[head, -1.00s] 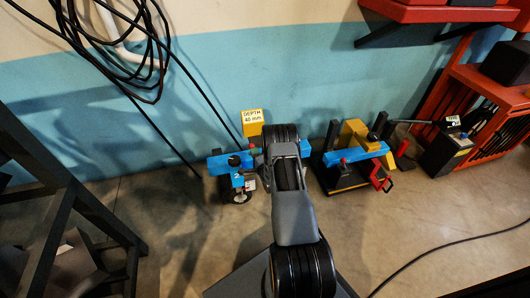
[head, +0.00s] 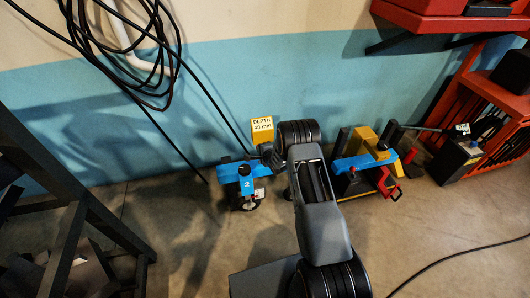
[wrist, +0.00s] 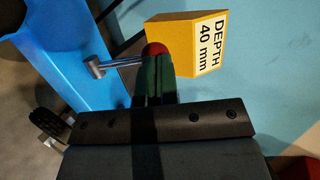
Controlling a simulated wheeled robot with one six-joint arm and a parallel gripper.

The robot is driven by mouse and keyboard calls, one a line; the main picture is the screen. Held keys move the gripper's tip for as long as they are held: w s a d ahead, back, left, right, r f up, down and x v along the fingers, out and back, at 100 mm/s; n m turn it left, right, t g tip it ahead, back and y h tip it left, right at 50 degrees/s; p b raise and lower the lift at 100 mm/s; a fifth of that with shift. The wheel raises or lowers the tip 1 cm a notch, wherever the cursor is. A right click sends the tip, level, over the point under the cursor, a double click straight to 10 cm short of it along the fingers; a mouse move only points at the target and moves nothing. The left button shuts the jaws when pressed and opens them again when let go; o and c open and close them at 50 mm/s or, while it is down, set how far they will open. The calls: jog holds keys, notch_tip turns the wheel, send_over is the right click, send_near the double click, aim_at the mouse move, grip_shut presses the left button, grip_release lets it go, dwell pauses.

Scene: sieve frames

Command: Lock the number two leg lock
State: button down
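The blue leg frame (head: 222,174) stands on the floor by the wall, with a white "2" label on its blue leg part. In the wrist view its blue beam (wrist: 70,50) fills the upper left. A metal lever (wrist: 115,63) sticks out of the beam and ends in a red ball knob (wrist: 153,50). My gripper (wrist: 156,75) is right at this knob, its dark fingers close together and covering the knob's lower part. I cannot tell whether they touch it. In the head view my gripper (head: 270,156) is over the frame's right end, and my arm hides part of it.
A yellow block (head: 262,130) labelled "DEPTH 40 mm" stands just behind the frame. A second blue-topped fixture (head: 365,162) with a red handle is to the right. Red shelving (head: 490,105) is further right, a dark rack (head: 90,215) at left. Black cables hang on the wall.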

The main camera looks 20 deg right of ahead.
jog(key=shift+w+d+r, duration=0.15)
jog(key=shift+w+r, duration=0.15)
dwell(0.4)
jog(key=w+r+p+v, duration=0.1)
jog(key=p+v, duration=0.4)
jog(key=v, duration=0.9)
jog(key=shift+r, duration=0.55)
jog(key=s+r+n+g+h+p, duration=0.1)
jog(key=s+r+n+p, duration=0.2)
jog(key=r, duration=0.7)
jog(key=a+r+n+g+h+p, duration=0.1)
jog(key=r+n+g+p, duration=0.1)
jog(key=r+p, duration=0.55)
jog(key=s+r+n+g+h+p, duration=0.1)
jog(key=s+r+n+p, duration=0.15)
jog(key=r, duration=0.95)
jog(key=s+a+r+n+g+p, duration=0.1)
jog(key=s+r+n+p, duration=0.2)
jog(key=s+r, duration=0.4)
jog(key=s+a+r+n+g+p, duration=0.2)
jog(key=s+r+n+p, duration=0.1)
jog(key=s+r, duration=0.4)
jog(key=s+a+r+n+g+y+p, duration=0.1)
jog(key=s+a+r+n+g+p, duration=0.1)
jog(key=s+r+p, duration=0.3)
jog(key=s+r+n, duration=0.1)
jog(key=s+r, duration=0.1)
jog(key=s, duration=0.1)
jog(key=shift+a, duration=0.25)
